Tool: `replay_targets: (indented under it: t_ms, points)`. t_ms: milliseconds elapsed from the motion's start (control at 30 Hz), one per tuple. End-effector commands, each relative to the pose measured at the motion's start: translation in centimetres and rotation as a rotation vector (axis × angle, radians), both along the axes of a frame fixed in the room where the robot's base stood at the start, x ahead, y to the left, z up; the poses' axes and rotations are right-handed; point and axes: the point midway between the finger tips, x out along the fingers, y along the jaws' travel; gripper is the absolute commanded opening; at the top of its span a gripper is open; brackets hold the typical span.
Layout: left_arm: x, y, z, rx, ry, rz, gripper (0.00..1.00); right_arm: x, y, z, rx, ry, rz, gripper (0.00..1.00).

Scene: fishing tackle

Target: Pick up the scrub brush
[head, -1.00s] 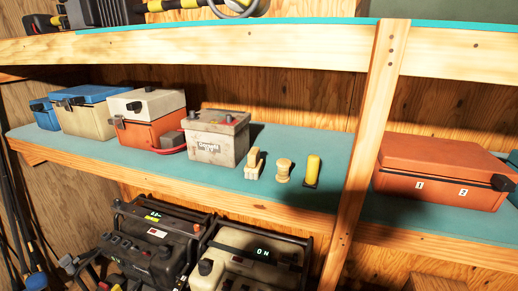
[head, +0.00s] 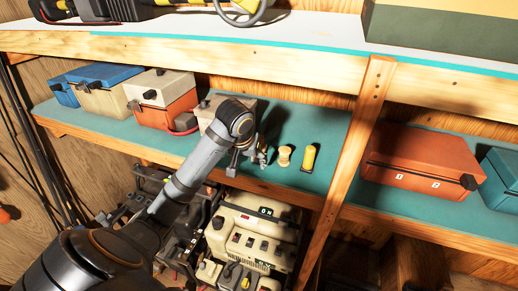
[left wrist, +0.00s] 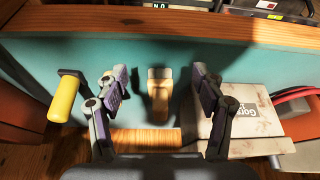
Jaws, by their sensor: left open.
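The scrub brush, a small pale wooden piece, stands on the teal shelf. In the left wrist view the brush (left wrist: 159,92) is in the middle, between the two fingers and apart from both. In the head view the brush (head: 264,156) is partly hidden behind my left gripper (head: 250,163). My left gripper also shows in the left wrist view (left wrist: 160,88), open and empty, with one finger on each side of the brush. My right gripper is in neither view.
On the teal shelf (head: 325,180), a pale spool-shaped piece (head: 285,156) and a yellow-handled tool (head: 308,158) stand right of the brush. A wooden post (head: 355,145) and an upper shelf (head: 200,48) bound the space.

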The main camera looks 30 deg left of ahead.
Motion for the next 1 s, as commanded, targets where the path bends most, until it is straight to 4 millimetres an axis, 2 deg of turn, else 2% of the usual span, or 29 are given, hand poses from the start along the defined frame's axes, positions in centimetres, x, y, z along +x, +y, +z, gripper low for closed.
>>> replay_targets:
  t_ms: [200,333,400,533,700,1000]
  points:
    - [5.2,1.5,-0.5,-0.007,-0.001,-0.001,0.69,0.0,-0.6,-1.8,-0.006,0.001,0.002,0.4]
    - [8.1,2.5,0.0,-0.005,0.0,-0.001,0.69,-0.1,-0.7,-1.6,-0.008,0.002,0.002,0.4]
    - [9.2,3.0,0.4,-0.005,0.002,-0.001,0.69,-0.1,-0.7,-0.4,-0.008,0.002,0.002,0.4]
    - [10.3,3.4,0.1,-0.003,0.001,-0.003,0.69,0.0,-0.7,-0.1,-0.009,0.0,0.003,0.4]
    - [10.5,3.5,-0.3,-0.001,0.003,-0.002,0.69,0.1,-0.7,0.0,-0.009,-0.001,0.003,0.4]
    - [12.1,4.0,-4.2,-0.001,0.003,-0.002,0.69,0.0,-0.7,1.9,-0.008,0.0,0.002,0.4]
